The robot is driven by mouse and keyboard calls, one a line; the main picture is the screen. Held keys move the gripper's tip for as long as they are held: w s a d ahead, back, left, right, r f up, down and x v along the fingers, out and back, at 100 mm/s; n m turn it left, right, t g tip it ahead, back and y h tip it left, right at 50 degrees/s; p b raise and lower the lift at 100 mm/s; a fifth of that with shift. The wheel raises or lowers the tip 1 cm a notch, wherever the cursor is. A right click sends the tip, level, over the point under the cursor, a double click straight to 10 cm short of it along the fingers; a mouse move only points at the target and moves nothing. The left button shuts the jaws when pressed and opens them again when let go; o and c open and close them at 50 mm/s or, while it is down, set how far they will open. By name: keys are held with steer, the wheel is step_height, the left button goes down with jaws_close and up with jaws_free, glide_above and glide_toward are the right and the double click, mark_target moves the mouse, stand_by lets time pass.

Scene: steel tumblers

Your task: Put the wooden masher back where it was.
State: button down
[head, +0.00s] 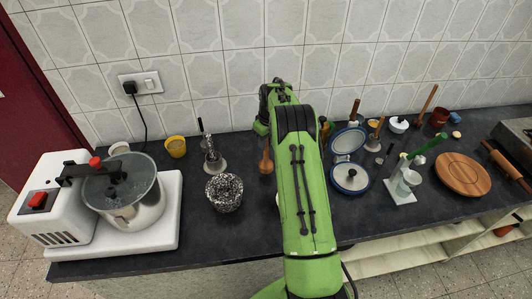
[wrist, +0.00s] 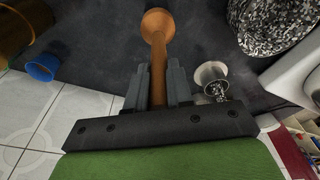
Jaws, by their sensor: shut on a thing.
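The wooden masher is orange-brown, with a slim handle and a wide round end (wrist: 158,22). In the wrist view its handle runs between the two dark fingers of my gripper (wrist: 158,72), which is shut on it. In the head view the masher (head: 265,163) shows just left of my green arm, wide end down, over the dark counter. I cannot tell whether that end touches the counter. My fingers are hidden behind my arm in the head view.
A speckled pot (head: 224,192) and a steel bell-shaped tool (head: 214,162) stand left of the masher. A mixer (head: 120,190) fills the left end. A blue-rimmed pot (head: 350,178), small holder (head: 400,192) and round board (head: 463,174) crowd the right. A tiled wall (head: 220,60) is behind.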

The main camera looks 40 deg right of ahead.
mark_target(266, 160)
steer(key=shift+s+f, duration=0.1)
steer(key=shift+f, duration=1.75)
steer(key=c, duration=1)
jaws_free()
steer(key=shift+r, duration=0.15)
